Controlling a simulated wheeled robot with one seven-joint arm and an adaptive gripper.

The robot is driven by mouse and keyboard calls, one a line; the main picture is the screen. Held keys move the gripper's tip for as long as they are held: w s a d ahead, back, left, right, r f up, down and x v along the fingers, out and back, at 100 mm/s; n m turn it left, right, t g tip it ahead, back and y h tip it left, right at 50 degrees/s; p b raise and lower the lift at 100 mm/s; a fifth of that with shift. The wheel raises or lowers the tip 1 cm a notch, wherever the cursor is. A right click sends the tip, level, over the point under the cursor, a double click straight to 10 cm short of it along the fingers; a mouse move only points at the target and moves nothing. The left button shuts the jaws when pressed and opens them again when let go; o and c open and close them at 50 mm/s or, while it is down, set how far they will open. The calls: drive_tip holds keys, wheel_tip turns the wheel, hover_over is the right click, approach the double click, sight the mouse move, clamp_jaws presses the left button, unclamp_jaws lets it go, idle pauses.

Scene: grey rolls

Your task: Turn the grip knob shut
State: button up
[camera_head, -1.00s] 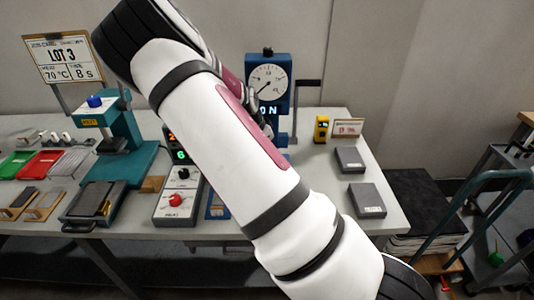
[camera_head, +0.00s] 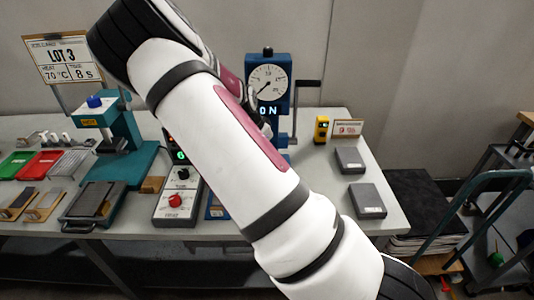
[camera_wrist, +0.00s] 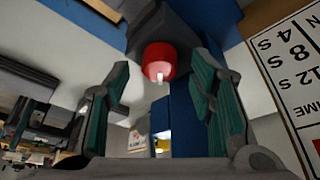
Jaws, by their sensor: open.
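A round red knob (camera_wrist: 159,58) with a white mark sits on a dark housing of a blue device (camera_wrist: 182,125) in the wrist view. My gripper (camera_wrist: 162,68) is open, with one green-padded finger on each side of the knob and a visible gap to both. I cannot tell how far the knob lies beyond the fingertips. In the head view the blue gauge stand (camera_head: 268,67) has a white dial and a display reading "ON". My arm hides much of its lower part, and I cannot make out this knob there.
A control box (camera_head: 176,205) with a red button stands left of my arm. A teal press (camera_head: 122,135) stands farther left. A crank handle (camera_head: 309,85) sticks out right of the gauge stand. Dark flat boxes (camera_head: 350,160) and a yellow device (camera_head: 321,128) lie on the right.

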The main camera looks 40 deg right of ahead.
drive_tip(key=v, duration=1.1)
drive_tip(key=shift+r, duration=0.15)
drive_tip(key=shift+a, duration=0.1)
